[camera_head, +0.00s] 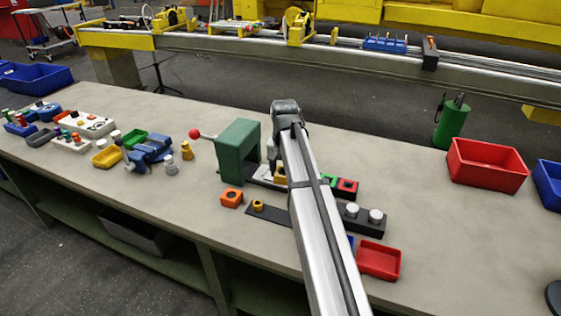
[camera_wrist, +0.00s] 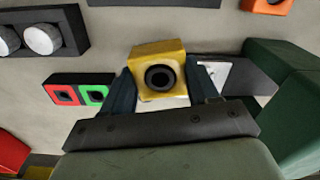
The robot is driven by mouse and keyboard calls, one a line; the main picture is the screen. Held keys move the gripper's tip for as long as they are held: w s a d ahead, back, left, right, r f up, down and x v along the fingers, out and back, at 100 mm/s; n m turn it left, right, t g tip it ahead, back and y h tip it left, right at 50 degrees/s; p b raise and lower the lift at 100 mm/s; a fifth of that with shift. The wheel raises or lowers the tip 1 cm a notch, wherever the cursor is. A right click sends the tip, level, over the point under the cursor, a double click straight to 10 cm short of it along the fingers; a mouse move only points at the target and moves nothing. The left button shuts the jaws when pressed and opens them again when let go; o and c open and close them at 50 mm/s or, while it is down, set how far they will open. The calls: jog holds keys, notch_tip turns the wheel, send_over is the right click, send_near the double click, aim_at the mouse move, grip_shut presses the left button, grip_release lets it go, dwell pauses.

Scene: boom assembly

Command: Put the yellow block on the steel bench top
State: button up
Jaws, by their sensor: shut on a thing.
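The yellow block (camera_wrist: 160,60), with a round dark hole in its face, sits between the two fingers of my gripper (camera_wrist: 163,84) in the wrist view. My gripper is shut on it. In the head view a small part of the yellow block (camera_head: 279,175) shows beside my arm, which hides most of my gripper. The steel bench top (camera_head: 470,240) is a wide pale grey surface below; it also shows in the wrist view (camera_wrist: 110,45). I cannot tell whether the block touches the bench top or hangs just above it.
A green housing (camera_head: 238,148) with a red-knobbed lever stands close by. Around my gripper are an orange block (camera_head: 231,197), a dark bar with white knobs (camera_head: 362,218) and a red-green button box (camera_wrist: 80,93). Red trays lie right. Bare bench lies at front right.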

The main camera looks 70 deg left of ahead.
jog(key=shift+s+d+f+n, duration=0.1)
jog(key=shift+s+d+n, duration=0.1)
jog(key=shift+d+n, duration=0.6)
jog(key=shift+n, duration=0.9)
jog(key=shift+f, duration=0.1)
jog(key=shift+f, duration=0.1)
jog(key=shift+f, duration=2.2)
jog(key=shift+f, duration=1)
dwell(0.4)
jog(key=shift+r, duration=0.15)
dwell(0.4)
dwell(0.4)
